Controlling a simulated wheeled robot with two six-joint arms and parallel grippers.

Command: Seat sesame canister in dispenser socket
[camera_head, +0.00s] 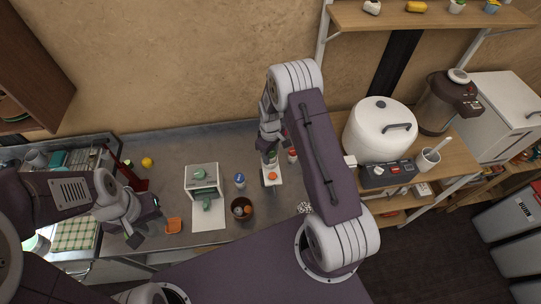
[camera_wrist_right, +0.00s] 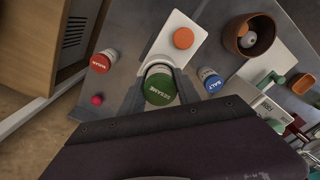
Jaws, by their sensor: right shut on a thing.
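The sesame canister has a green lid marked SESAME (camera_wrist_right: 160,86) and sits between the fingers of my right gripper (camera_wrist_right: 160,95) in the right wrist view. In the head view the plate (camera_head: 270,182) lies just in front of the gripper. My left gripper (camera_head: 148,220) hangs over the counter's left part, its jaws unclear.
A red-lidded canister (camera_wrist_right: 100,62) and a blue-lidded SALT canister (camera_wrist_right: 211,81) flank the sesame canister. A brown bowl (camera_head: 241,208), a white machine (camera_head: 203,172) with green parts and an orange dish (camera_head: 173,225) stand further left. A shelf unit (camera_head: 455,160) borders the right.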

